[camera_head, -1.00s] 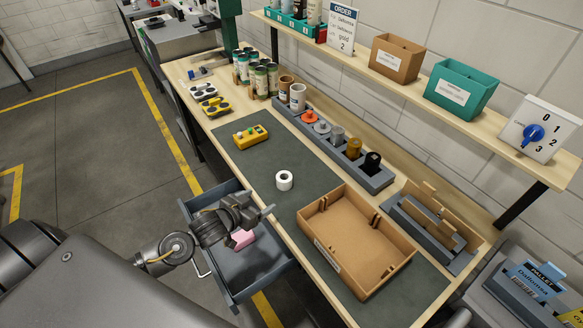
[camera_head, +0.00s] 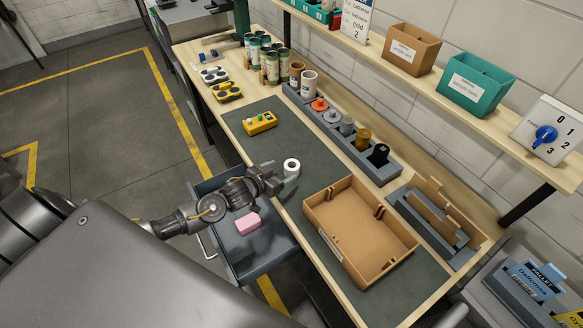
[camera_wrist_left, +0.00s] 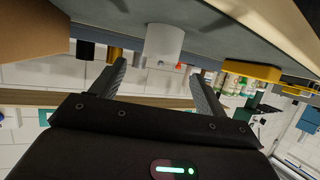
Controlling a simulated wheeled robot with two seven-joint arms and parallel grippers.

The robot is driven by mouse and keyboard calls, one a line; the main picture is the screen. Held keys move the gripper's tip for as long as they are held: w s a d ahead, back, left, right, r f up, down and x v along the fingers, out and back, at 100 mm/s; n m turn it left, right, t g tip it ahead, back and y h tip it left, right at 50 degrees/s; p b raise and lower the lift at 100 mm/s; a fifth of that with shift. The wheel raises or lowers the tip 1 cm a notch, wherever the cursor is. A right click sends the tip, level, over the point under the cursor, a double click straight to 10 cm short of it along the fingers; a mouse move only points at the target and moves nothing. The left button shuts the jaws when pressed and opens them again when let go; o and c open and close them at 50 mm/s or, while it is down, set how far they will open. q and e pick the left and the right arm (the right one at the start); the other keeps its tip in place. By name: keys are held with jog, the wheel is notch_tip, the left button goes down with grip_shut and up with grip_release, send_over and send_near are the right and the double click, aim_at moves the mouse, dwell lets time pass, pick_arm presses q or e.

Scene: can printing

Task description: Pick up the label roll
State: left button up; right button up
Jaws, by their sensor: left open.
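The white label roll (camera_head: 291,167) stands on the dark green mat (camera_head: 318,160) at the table's front edge, its hole facing up. My left gripper (camera_head: 278,178) is open, low beside the roll on its left. In the left wrist view the roll (camera_wrist_left: 164,44) shows ahead, between the two spread fingers (camera_wrist_left: 158,80); the picture is upside down. I cannot tell whether a finger touches it. My right gripper is not in view.
An open drawer (camera_head: 268,262) with a pink block (camera_head: 248,223) lies under my left arm. A cardboard tray (camera_head: 385,268) stands right of the roll, and a yellow button box (camera_head: 260,123) behind it. The mat between them is clear.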

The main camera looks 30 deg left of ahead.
aim_at(291, 165)
pick_arm(q)
jog(key=p+x, duration=0.1)
jog(key=x, duration=0.2)
jog(key=shift+w+f, duration=0.1)
jog(key=shift+w, duration=0.25)
jog(key=shift+w+f, duration=0.2)
jog(key=shift+w, duration=0.1)
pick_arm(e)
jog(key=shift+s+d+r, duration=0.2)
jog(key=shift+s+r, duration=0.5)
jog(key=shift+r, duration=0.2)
pick_arm(q)
jog(key=shift+s, duration=0.1)
jog(key=c, duration=1.1)
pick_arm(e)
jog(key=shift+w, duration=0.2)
pick_arm(q)
jog(key=shift+r, duration=0.1)
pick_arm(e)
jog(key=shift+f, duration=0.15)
